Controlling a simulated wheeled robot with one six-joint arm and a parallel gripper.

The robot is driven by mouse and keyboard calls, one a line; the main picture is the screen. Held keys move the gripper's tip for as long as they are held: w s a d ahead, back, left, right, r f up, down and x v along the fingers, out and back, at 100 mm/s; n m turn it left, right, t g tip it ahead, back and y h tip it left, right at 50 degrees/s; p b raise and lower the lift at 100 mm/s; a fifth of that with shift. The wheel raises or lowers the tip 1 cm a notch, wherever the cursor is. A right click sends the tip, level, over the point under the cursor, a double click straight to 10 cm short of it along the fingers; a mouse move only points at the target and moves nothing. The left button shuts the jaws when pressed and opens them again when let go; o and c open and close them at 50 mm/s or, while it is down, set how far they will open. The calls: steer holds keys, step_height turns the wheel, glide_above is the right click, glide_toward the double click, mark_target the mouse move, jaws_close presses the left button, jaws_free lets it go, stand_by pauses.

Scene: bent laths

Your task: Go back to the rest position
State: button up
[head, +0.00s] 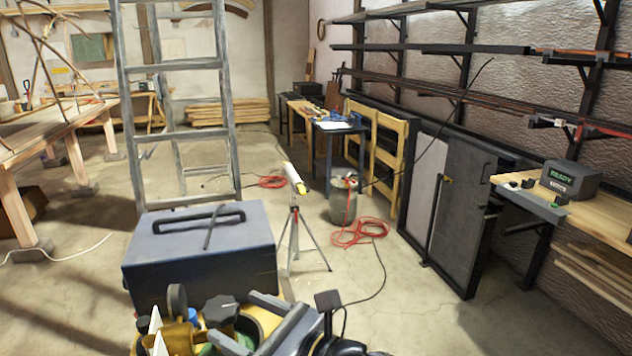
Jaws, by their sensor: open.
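My gripper (233,317) is at the bottom of the head view, its two grey fingers spread apart and pointing left. I see nothing held between the fingers. It hovers over or just in front of a cluster of small items; I cannot tell whether it touches any. Among them are a black knob (220,309), a grey disc-shaped piece (177,301) and a yellow rounded part (268,318). The rest of my arm is mostly cut off by the lower edge.
A dark chest (200,262) stands just beyond, with a stepladder (177,136) behind it. A tripod (294,225), a canister (343,203) and red hose (362,233) are on the floor. A bench (65,130) stands left; a box reading READY (570,180) sits right.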

mark_target(208, 302)
steer(key=x, duration=0.7)
steer(key=shift+r, duration=0.1)
steer(key=shift+p, duration=0.3)
steer(key=shift+s+d, duration=0.1)
steer(key=shift+d, duration=0.05)
